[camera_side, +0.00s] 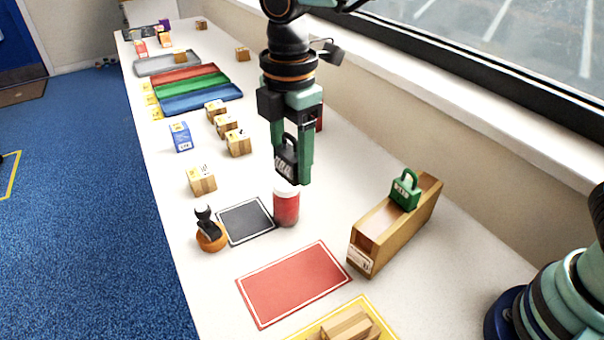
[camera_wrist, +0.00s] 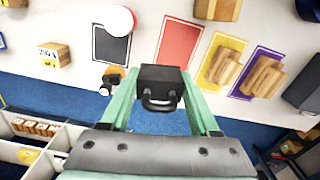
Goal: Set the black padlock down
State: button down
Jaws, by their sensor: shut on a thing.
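The black padlock (camera_side: 287,160) is held between the fingers of my gripper (camera_side: 293,170), above the table (camera_side: 340,215). In the side view it appears just above and behind the red jar with a white lid (camera_side: 286,207); I cannot tell the exact gap. In the wrist view the black padlock (camera_wrist: 160,86) sits between the two green fingers of my gripper (camera_wrist: 160,95), its shackle toward the palm. A green padlock (camera_side: 405,190) rests on top of a long cardboard-brown block (camera_side: 395,228) at the right.
A black mat (camera_side: 246,221), a stamp with a wooden base (camera_side: 210,235) and a red mat (camera_side: 293,283) lie near the jar. A yellow-edged mat (camera_wrist: 221,63) and a purple mat (camera_wrist: 255,72) hold wooden pieces. Several small cartons (camera_side: 238,142) and coloured trays (camera_side: 190,83) stand farther back.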

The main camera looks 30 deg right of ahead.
jog(key=w+d+m, duration=0.1)
jog(key=w+d, duration=0.5)
jog(key=w, duration=0.5)
send_over(317, 172)
jog(key=shift+m, duration=0.4)
notch_tip(317, 172, down, 20)
jog(key=shift+f, duration=0.2)
jog(key=shift+c, duration=0.6)
grip_release()
jog(key=shift+f, duration=0.15)
